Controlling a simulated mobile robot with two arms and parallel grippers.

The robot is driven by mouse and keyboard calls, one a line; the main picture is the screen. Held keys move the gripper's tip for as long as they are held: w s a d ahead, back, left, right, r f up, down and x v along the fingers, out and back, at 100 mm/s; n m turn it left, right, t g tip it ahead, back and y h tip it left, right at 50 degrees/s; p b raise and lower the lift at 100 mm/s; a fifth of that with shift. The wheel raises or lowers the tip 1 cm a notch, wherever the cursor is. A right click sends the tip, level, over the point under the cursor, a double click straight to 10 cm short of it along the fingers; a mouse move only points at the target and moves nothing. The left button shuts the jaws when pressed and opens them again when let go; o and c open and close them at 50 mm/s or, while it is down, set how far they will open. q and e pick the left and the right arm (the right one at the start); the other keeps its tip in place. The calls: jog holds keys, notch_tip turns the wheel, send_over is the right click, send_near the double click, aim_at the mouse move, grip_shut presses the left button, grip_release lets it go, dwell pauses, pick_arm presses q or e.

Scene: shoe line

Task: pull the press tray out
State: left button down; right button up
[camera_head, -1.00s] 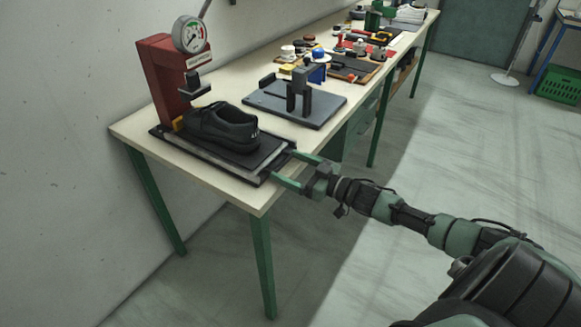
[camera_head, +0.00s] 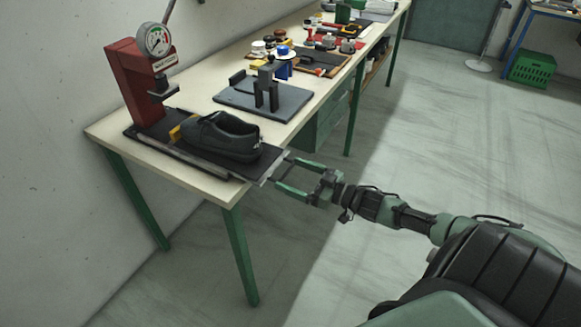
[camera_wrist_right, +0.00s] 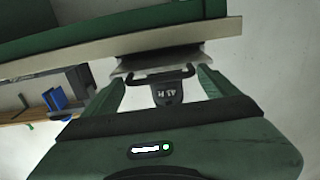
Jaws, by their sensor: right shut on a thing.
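The red press (camera_head: 133,85) with a round gauge stands at the left end of the bench. The dark press tray (camera_head: 263,167) is drawn partly out of the press toward me, and its front end sticks out past the bench edge. A black shoe (camera_head: 222,136) lies on it. My right gripper (camera_head: 283,174) is shut on the tray's front handle. In the right wrist view the dark handle (camera_wrist_right: 160,76), with a small marked tag below it, sits between the fingers. My left gripper is not in view.
A dark plate with an upright fixture (camera_head: 266,90) stands on the bench beside the tray. Several small tools and parts lie farther back. A green crate (camera_head: 531,67) is at the far right. The floor in front of the bench is clear.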

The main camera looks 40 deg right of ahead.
jog(key=shift+w+a, duration=0.1)
jog(key=shift+a, duration=0.1)
jog(key=o, duration=1.8)
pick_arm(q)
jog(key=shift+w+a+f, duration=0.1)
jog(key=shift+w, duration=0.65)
pick_arm(e)
jog(key=v, duration=0.7)
jog(key=shift+s+d, duration=0.15)
jog(key=shift+s, duration=0.2)
